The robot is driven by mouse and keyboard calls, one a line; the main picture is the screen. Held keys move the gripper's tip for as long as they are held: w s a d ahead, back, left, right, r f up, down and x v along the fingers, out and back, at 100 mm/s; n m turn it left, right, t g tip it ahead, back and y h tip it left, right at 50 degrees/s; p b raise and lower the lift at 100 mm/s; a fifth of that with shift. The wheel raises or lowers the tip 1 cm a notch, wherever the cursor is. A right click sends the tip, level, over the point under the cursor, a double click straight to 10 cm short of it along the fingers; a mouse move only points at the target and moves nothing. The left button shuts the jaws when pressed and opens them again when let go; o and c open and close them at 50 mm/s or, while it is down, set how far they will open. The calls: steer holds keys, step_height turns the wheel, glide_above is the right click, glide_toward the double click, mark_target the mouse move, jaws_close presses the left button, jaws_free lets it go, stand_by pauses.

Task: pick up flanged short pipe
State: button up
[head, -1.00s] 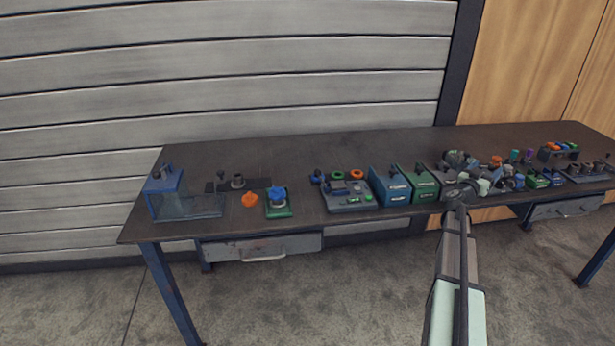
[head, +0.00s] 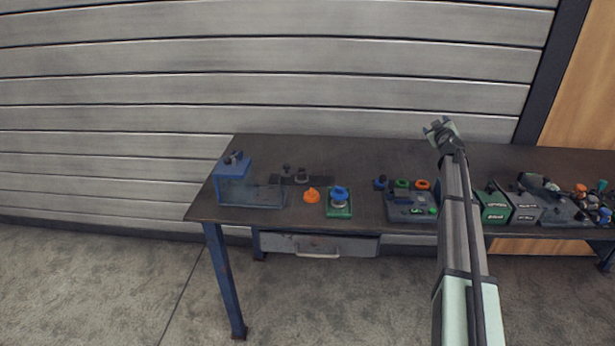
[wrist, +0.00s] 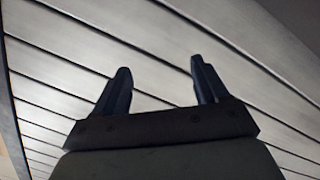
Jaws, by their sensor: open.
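A small grey flanged piece (head: 302,177) stands on a dark strip at the back left of the workbench in the head view; it looks like the flanged short pipe, though it is too small to be sure. My gripper (head: 438,127) is raised above the back of the bench, to the right of that piece and well apart from it. In the wrist view my gripper (wrist: 160,82) has its two dark fingers spread, with nothing between them. Only the slatted wall shows beyond them, and the pipe is not in that view.
The workbench (head: 360,155) is bare along its back. A blue-and-clear box (head: 235,180), an orange knob (head: 311,195) and a green base with a blue-topped part (head: 339,203) are at left. A grey tray (head: 405,207), a green box (head: 492,205) and clutter are at right.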

steer(key=w+a+f+n+g+y, duration=0.2)
steer(key=w+a+n+g+y, duration=0.15)
steer(key=a, duration=0.85)
steer(key=n+g+h, duration=0.2)
steer(key=n+g, duration=0.3)
steer(key=g, duration=0.8)
glide_above(301, 169)
step_height(301, 169, down, 2)
step_height(301, 169, down, 13)
steer(key=shift+s+d+r, duration=0.1)
steer(key=shift+s, duration=0.05)
steer(key=c, duration=1.2)
